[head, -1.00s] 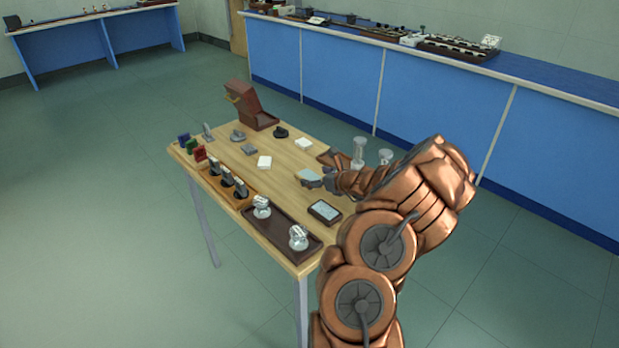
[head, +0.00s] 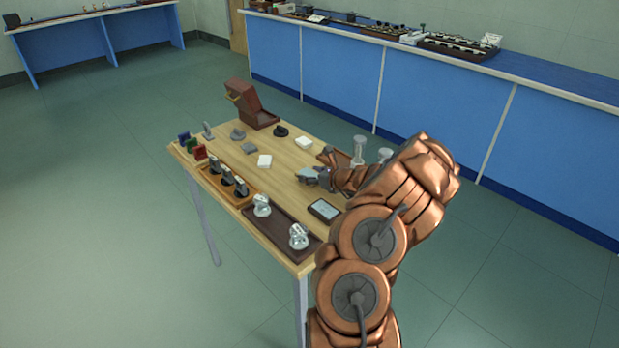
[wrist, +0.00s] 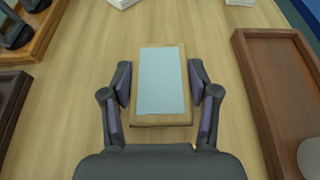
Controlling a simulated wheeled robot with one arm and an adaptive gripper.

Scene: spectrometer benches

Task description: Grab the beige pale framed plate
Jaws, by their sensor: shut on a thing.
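The beige pale framed plate (wrist: 162,82) is in the middle of the wrist view. It has a beige frame around a pale blue-grey face. My gripper (wrist: 160,88) has one finger along each long side of it and is shut on it. In the head view the plate (head: 306,173) shows small at the end of my gripper (head: 321,178), low over or on the wooden table (head: 225,165). I cannot tell whether its underside touches the table.
A brown tray (wrist: 262,70) with glassware lies to the right. In the head view, a dark framed plate (head: 323,210) lies nearer, and a dark tray (head: 277,228) holds glass pieces. White blocks (head: 265,161) lie beyond. A brown case (head: 262,119) stands at the far end.

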